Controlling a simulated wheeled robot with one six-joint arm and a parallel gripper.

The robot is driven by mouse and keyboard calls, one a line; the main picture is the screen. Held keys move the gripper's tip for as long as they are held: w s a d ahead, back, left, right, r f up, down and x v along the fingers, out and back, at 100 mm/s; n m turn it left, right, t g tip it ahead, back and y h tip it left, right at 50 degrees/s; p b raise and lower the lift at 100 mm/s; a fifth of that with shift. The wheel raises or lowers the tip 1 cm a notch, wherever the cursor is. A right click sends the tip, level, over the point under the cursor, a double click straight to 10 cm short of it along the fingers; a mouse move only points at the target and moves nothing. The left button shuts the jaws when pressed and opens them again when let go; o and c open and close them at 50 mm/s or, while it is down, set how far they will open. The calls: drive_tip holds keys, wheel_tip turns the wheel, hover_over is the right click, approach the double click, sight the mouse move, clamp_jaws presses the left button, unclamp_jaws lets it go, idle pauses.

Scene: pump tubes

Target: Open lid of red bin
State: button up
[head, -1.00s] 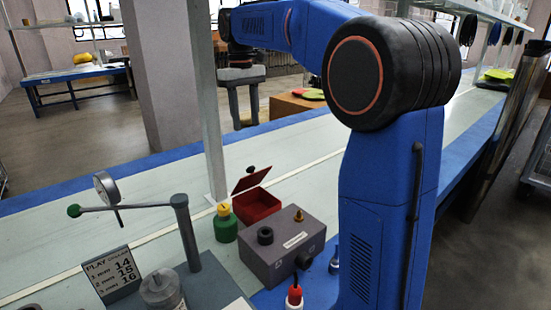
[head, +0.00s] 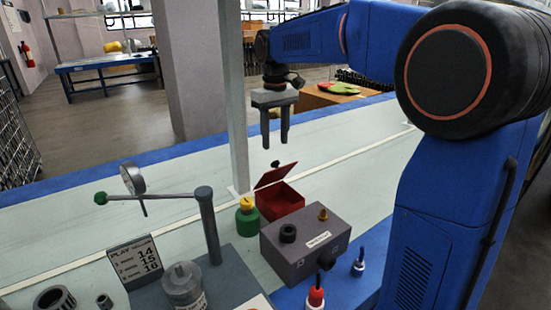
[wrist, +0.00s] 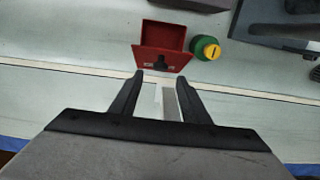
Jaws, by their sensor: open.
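The small red bin (head: 284,203) stands on the bench with its lid (head: 275,175) raised at a slant, and its inside shows. A dark knob (head: 275,163) sits on the lid's outer face. My gripper (head: 275,144) is open and empty, pointing down above and behind the lid, apart from it in the head view.
A green bottle with a yellow cap (head: 247,217) stands beside the bin. A grey box (head: 305,243) is in front of it. A lever stand with a dial (head: 207,225) is to the left, and a thin post (head: 233,95) rises behind.

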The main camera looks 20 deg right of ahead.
sight(273, 172)
wheel_tip(273, 172, down, 7)
drive_tip(key=shift+f, duration=0.2)
idle(0.3)
clamp_jaws()
